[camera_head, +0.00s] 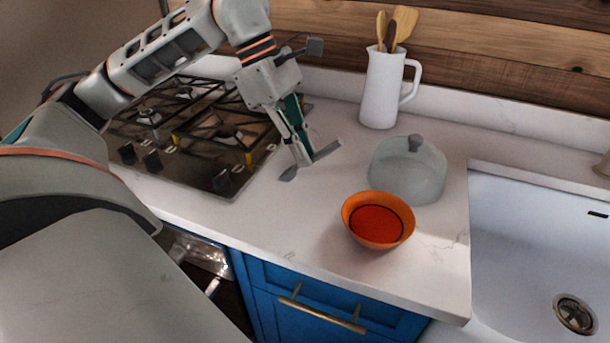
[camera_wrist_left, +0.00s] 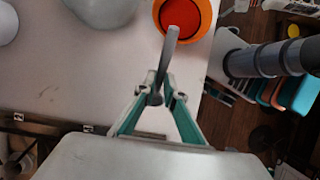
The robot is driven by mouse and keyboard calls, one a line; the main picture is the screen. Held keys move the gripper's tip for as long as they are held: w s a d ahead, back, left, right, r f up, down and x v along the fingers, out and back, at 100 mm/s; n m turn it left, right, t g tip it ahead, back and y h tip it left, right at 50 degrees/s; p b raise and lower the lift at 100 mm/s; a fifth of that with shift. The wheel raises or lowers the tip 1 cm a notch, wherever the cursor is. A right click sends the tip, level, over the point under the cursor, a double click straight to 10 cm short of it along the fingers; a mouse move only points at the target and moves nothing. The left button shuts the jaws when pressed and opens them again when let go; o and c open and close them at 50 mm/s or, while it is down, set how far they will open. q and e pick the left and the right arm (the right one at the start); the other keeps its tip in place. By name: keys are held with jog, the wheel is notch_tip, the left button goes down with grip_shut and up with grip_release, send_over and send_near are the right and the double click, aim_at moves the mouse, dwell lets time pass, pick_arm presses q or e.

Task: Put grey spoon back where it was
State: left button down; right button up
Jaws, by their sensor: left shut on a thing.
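My left gripper (camera_head: 300,163) points down over the white worktop, between the hob and the orange bowl. The rest of the spoon is hard to make out between the fingers. I cannot tell whether the spoon touches the worktop. My right gripper is not in view.
The orange bowl (camera_head: 350,222) stands near the worktop's front edge. Behind it is a pale covered dish (camera_head: 410,180). A white jug (camera_head: 381,90) holding wooden utensils stands at the back. The hob (camera_head: 205,125) is left, the sink (camera_head: 535,235) right. Worktop left of the bowl is clear.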

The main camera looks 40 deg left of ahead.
aim_at(303, 169)
pick_arm(q)
jog(key=shift+f, duration=0.75)
notch_tip(303, 169, down, 4)
jog(key=shift+r+b, duration=0.15)
jog(key=shift+b, duration=0.3)
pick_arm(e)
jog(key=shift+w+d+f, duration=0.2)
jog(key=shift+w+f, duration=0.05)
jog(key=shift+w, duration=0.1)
pick_arm(q)
jog(key=c, duration=2.1)
grip_release()
